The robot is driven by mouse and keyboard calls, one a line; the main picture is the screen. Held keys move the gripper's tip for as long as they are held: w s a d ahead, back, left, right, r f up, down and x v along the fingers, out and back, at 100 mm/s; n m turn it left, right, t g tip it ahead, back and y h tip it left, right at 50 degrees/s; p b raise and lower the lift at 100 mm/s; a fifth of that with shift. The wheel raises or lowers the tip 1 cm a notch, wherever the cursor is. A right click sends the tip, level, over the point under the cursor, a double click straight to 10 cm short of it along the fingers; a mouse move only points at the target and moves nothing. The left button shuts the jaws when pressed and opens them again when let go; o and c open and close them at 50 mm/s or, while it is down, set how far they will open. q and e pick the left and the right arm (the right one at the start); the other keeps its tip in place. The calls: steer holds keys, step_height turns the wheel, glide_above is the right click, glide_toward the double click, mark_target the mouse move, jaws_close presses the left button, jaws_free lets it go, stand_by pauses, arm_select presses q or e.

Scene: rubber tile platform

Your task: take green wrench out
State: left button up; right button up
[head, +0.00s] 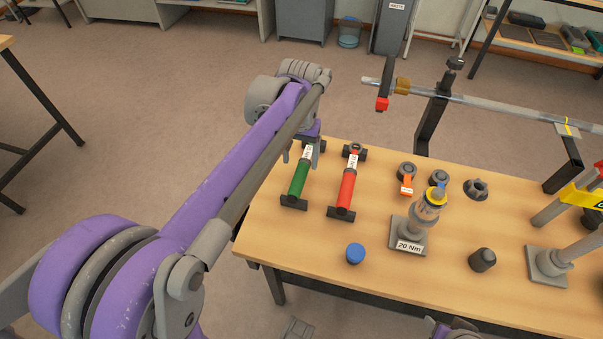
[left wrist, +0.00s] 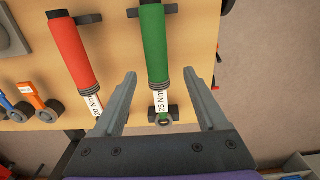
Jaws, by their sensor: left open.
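The green wrench (head: 298,180) lies at the left end of the wooden table, its two ends on dark rests. In the left wrist view the green wrench (left wrist: 154,45) has a white label reading 25 Nm and a ring-shaped end. My left gripper (head: 304,152) is above the labelled end and partly hides it in the head view. In the left wrist view my left gripper (left wrist: 160,78) is open, one finger on each side of the wrench, with visible gaps and nothing held. My right gripper's fingers do not show.
A red wrench (head: 347,188) lies parallel, just right of the green one. A blue cap (head: 355,253), a 20 Nm stand (head: 408,240) and smaller parts stand farther right. A long metal bar (head: 480,103) on black supports runs along the back. Floor is clear left of the table (head: 262,235).

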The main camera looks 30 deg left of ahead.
mark_target(302, 169)
arm_select(q)
steer(key=f, duration=0.4)
steer(key=shift+d+f+b, duration=0.1)
steer(key=shift+d+b, duration=0.1)
steer(key=shift+b, duration=0.1)
jaws_close()
